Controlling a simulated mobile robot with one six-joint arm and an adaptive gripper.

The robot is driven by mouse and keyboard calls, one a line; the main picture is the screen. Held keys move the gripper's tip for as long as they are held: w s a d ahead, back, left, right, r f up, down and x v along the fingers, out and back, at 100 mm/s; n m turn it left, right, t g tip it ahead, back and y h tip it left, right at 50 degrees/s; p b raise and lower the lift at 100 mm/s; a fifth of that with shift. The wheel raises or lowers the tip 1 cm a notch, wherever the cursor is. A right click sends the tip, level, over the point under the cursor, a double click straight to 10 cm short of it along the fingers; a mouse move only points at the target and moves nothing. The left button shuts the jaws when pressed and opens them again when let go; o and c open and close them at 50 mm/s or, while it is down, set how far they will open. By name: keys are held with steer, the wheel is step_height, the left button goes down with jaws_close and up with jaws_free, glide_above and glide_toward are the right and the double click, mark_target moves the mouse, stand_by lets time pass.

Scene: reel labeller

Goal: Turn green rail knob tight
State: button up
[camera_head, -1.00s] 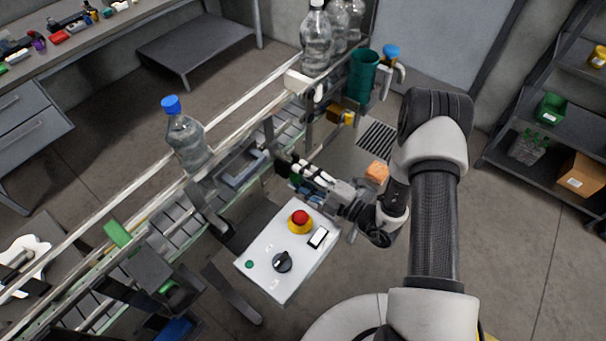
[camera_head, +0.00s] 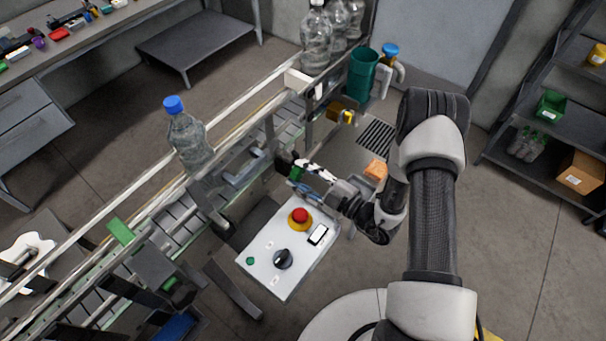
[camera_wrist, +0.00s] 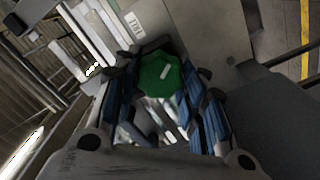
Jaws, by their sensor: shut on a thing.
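The green rail knob (camera_wrist: 160,76) shows in the wrist view as a green, lobed disc with a short white mark on its face. It sits between the blue-padded fingers of my gripper (camera_wrist: 165,100), which is shut on it. In the head view the green knob (camera_head: 297,172) shows at the side of the conveyor, at the tips of my gripper (camera_head: 303,177). The fingers hide part of the knob there. The guide rail (camera_head: 228,106) runs along the conveyor.
A bottle with a blue cap (camera_head: 188,138) stands on the conveyor. A control box (camera_head: 268,270) with a red stop button (camera_head: 299,216) and a black dial (camera_head: 283,259) lies just below my gripper. A teal cup (camera_head: 361,76) stands near the conveyor's far end.

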steer(key=o, duration=1.1)
steer(key=shift+c, duration=0.2)
steer(key=shift+d, duration=0.1)
steer(key=v, duration=1.2)
